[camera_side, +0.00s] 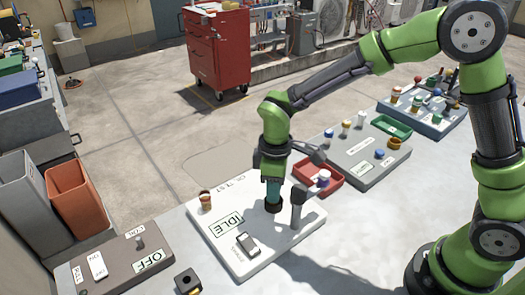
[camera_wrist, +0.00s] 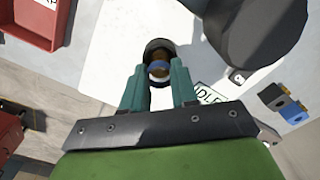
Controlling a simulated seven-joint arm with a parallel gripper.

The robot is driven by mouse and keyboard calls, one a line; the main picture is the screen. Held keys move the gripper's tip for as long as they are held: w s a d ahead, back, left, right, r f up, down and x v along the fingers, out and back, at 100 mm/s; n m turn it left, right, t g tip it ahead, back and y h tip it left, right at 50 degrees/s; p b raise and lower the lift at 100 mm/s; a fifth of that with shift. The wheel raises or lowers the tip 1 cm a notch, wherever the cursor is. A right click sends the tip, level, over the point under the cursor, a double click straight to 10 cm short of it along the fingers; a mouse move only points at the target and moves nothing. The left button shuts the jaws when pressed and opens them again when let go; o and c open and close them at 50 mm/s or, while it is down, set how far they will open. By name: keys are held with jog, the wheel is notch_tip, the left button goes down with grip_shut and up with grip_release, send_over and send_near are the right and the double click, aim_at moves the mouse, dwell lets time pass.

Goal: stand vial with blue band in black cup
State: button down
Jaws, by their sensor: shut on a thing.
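My gripper (camera_wrist: 159,84) is shut on the vial with the blue band (camera_wrist: 158,69), whose amber and blue top shows between the teal fingertips in the wrist view. The dark rim of the black cup (camera_wrist: 157,45) shows around and beyond the vial. I cannot tell whether the vial is in the cup or just above it. In the side view my gripper (camera_side: 272,196) points straight down over the white test board (camera_side: 235,262), low beside the IDLE label.
A grey post (camera_side: 298,208) stands close to the right of my gripper. A red tray (camera_side: 318,175) and a grey rack board (camera_side: 362,155) are behind right.

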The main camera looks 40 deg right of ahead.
jog(key=shift+f, duration=0.6)
jog(key=c, duration=0.8)
grip_release()
notch_tip(320, 180, up, 17)
jog(key=shift+f, duration=0.1)
jog(key=s+d+m+t, duration=0.2)
jog(key=s+d+m, duration=0.2)
jog(key=s+d+r+m+t+y, duration=0.1)
jog(key=s+d+m+t, duration=0.1)
jog(key=s+d+m, duration=0.2)
jog(key=s+d+r+m+t+y, duration=0.1)
jog(key=s+d+m+t, duration=0.2)
jog(key=s, duration=0.3)
jog(key=shift+s+d+m, duration=0.2)
jog(key=shift+d+m, duration=0.45)
jog(key=shift+m, duration=0.15)
